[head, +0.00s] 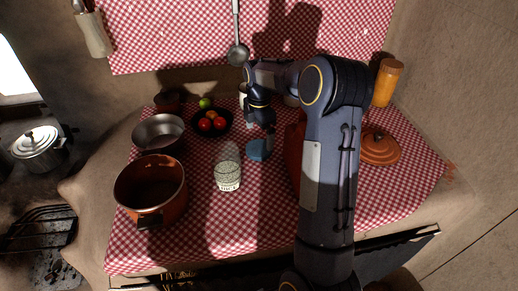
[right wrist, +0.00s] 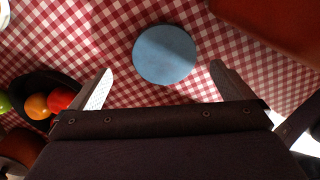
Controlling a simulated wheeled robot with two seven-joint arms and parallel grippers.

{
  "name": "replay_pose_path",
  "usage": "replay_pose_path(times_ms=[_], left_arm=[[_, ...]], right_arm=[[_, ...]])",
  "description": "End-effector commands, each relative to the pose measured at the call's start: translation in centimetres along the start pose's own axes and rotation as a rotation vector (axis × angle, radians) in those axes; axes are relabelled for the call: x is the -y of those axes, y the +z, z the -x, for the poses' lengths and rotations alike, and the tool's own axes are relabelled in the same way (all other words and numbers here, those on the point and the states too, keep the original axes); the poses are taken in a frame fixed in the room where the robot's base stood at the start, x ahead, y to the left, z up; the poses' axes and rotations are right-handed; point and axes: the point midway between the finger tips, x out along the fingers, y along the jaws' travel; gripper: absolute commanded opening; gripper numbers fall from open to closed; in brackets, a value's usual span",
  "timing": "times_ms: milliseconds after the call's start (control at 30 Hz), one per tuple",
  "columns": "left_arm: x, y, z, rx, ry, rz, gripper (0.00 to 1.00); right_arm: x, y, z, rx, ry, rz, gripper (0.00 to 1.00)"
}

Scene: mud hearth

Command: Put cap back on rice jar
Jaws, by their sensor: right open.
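The rice jar (head: 228,176) is clear glass with white rice in it and stands upright and uncapped on the checked cloth, in the middle of the head view. The blue round cap (head: 258,150) lies on the cloth a little behind and to the right of the jar. It also shows in the right wrist view (right wrist: 164,54), flat and whole. My right gripper (head: 261,128) is above the cap, and in the right wrist view its open fingers (right wrist: 160,80) stand one on each side of the cap's near edge, holding nothing. My left gripper is not in view.
A dark fruit bowl (head: 198,131) stands behind the jar. A copper pot (head: 150,190) and a metal bowl (head: 158,133) stand to its left. A terracotta-coloured lidded dish (head: 379,147) is at the right. The cloth in front of the jar is clear.

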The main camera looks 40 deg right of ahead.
Motion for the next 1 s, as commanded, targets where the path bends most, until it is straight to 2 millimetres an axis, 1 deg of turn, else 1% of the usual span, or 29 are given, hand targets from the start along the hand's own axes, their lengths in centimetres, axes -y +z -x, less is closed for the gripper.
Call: replay_pose_path(times_ms=[67,133,300,400,500,800,833,1000], left_arm=[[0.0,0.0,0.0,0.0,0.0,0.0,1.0],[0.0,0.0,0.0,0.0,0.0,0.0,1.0],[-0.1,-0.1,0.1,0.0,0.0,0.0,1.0],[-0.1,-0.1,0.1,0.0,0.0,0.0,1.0],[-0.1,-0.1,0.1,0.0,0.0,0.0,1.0],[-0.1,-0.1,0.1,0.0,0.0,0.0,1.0],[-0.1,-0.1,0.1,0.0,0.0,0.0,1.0],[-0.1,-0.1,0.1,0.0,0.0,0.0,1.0]], right_arm=[[0.1,0.1,-0.2,0.0,-0.001,0.0,1.0],[0.2,0.2,-1.0,-0.001,-0.003,0.0,1.0],[0.7,0.6,-3.6,-0.001,-0.004,0.0,1.0],[0.6,0.6,-4.7,-0.001,-0.002,0.0,1.0],[0.6,0.6,-5.2,0.0,0.0,0.0,1.0],[0.6,0.6,-5.2,0.0,0.0,0.0,1.0],[0.6,0.6,-5.2,0.0,0.0,0.0,0.99],[0.6,0.6,-5.2,0.0,0.0,0.0,0.76]])
